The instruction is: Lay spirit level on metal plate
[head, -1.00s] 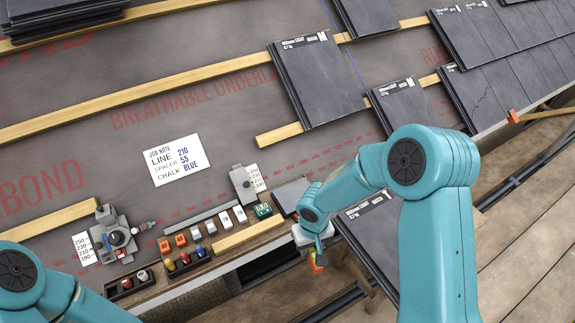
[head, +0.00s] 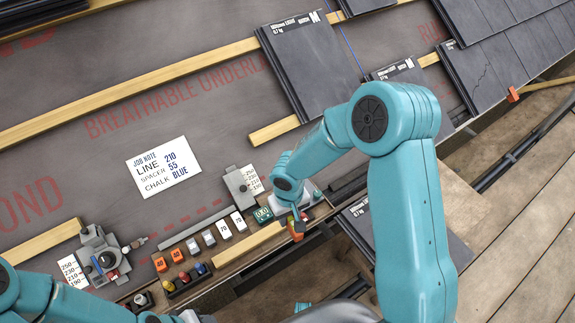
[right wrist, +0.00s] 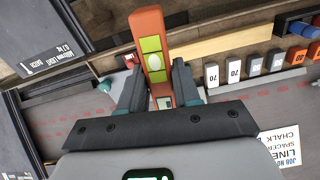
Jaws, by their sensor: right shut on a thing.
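The spirit level is an orange bar (right wrist: 153,50) with yellow-green vials, in the right wrist view. My right gripper (right wrist: 152,92) is shut on it, a finger on either side.
White spacers (head: 238,221) and orange blocks (head: 160,264) line the front edge. A clamp-like tool (head: 103,254) stands at left, a job note (head: 163,167) lies on the underlay. Slate tiles (head: 308,65) lie behind. The open underlay at left is free.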

